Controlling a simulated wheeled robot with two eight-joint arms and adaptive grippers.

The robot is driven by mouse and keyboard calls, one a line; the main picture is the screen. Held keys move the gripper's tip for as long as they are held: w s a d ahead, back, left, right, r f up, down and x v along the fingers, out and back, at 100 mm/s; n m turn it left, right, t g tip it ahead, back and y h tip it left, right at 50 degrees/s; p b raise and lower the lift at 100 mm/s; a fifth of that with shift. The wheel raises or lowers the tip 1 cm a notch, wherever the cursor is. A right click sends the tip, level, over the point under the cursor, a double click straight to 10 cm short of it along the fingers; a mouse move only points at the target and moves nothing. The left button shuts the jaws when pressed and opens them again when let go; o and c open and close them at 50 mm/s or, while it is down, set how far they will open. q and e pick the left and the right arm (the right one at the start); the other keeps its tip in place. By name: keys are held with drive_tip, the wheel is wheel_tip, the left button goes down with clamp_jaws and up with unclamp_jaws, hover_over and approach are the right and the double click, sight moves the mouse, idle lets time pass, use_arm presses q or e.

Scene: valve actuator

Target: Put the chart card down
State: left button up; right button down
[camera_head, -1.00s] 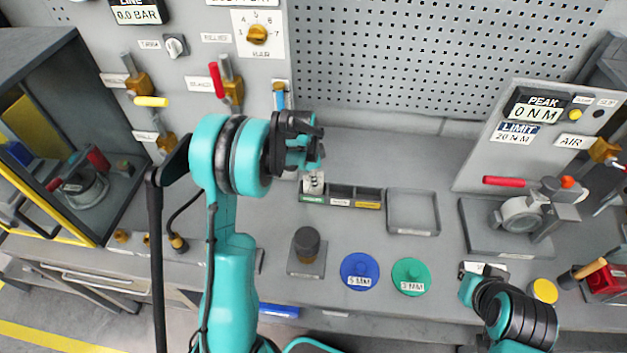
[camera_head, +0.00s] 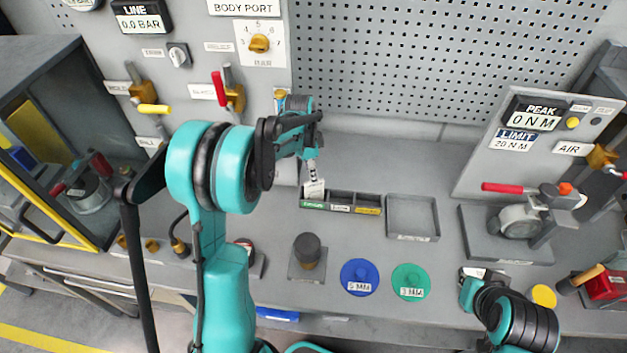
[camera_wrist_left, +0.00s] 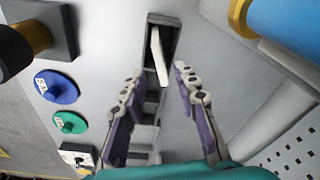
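The white chart card (camera_head: 314,189) stands in the green-labelled left end compartment of the three-part bin (camera_head: 341,208). In the left wrist view the card (camera_wrist_left: 158,56) leans at a tilt inside the dark compartment. My left gripper (camera_head: 312,172) is above that compartment, pointing down. In the left wrist view its two fingers (camera_wrist_left: 158,76) are spread, with a gap on both sides of the card, which lies beyond the tips. My right gripper (camera_head: 473,276) is low at the bench's front right; its fingers are too small to read.
An empty grey tray (camera_head: 413,238) sits right of the bin. Blue (camera_head: 360,277) and green (camera_head: 411,282) discs and a dark knob on a plate (camera_head: 307,250) lie in front. A valve panel (camera_head: 200,60) and pegboard (camera_head: 430,50) rise behind.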

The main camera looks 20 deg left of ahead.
use_arm(q)
drive_tip(key=r, duration=0.4)
drive_tip(key=shift+s+a, duration=0.15)
drive_tip(key=shift+a, duration=0.05)
drive_tip(key=shift+s+r+p, duration=0.1)
drive_tip(key=shift+r+p, duration=0.2)
drive_tip(key=s+d+r+n+t, duration=0.35)
drive_tip(key=s+d+r, duration=0.25)
drive_tip(key=s+r, duration=0.3)
drive_tip(key=s+d+f+n+t, duration=0.1)
drive_tip(key=s+n, duration=0.2)
drive_tip(key=s, duration=0.3)
drive_tip(key=s+d+f+n+t+y, duration=0.1)
drive_tip(key=s+d+n+t, duration=0.1)
drive_tip(key=s, duration=0.5)
drive_tip(key=shift+d+f+n, duration=0.15)
drive_tip(key=shift+d+n, duration=0.15)
drive_tip(key=shift+n, duration=0.55)
drive_tip(key=shift+s, duration=0.1)
